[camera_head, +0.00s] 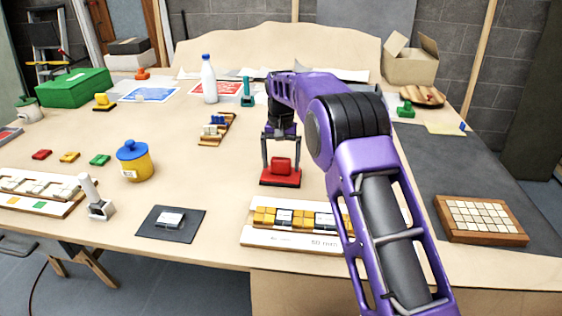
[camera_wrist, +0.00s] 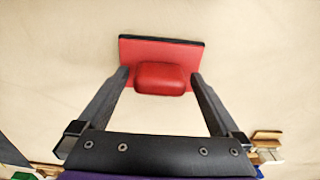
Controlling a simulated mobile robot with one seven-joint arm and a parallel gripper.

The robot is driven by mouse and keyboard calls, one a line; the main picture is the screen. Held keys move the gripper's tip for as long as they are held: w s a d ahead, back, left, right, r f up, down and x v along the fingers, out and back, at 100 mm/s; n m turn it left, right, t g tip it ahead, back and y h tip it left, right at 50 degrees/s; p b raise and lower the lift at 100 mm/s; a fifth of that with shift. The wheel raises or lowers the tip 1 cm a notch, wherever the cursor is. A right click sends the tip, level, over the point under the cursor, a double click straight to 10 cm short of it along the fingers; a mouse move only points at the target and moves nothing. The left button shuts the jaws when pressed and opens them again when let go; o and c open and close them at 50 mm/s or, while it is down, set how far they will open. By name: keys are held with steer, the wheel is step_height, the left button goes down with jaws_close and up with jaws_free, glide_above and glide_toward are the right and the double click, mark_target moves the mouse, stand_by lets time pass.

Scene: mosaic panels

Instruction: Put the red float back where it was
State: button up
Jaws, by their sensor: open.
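The red float (camera_head: 283,180) is a flat red plate with a dark underside and a rounded red handle on top. It lies on the table in the middle, behind the tile board. In the wrist view, its plate (camera_wrist: 190,50) and handle (camera_wrist: 160,82) show clearly. My gripper (camera_head: 280,164) points down over the float. Its fingers (camera_wrist: 160,76) are apart, one on each side of the handle, with a visible gap at both sides. Nothing is clamped between them.
A tile board (camera_head: 295,239) lies in front of the float, partly behind my arm. A small rack (camera_head: 214,132) stands behind left. A yellow pot with a blue lid (camera_head: 134,166) and a white bottle (camera_head: 209,85) stand upright. The table directly left of the float is clear.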

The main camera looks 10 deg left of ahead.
mark_target(281, 159)
step_height(281, 159, up, 12)
steer(key=p, duration=0.2)
steer(key=shift+r, duration=0.1)
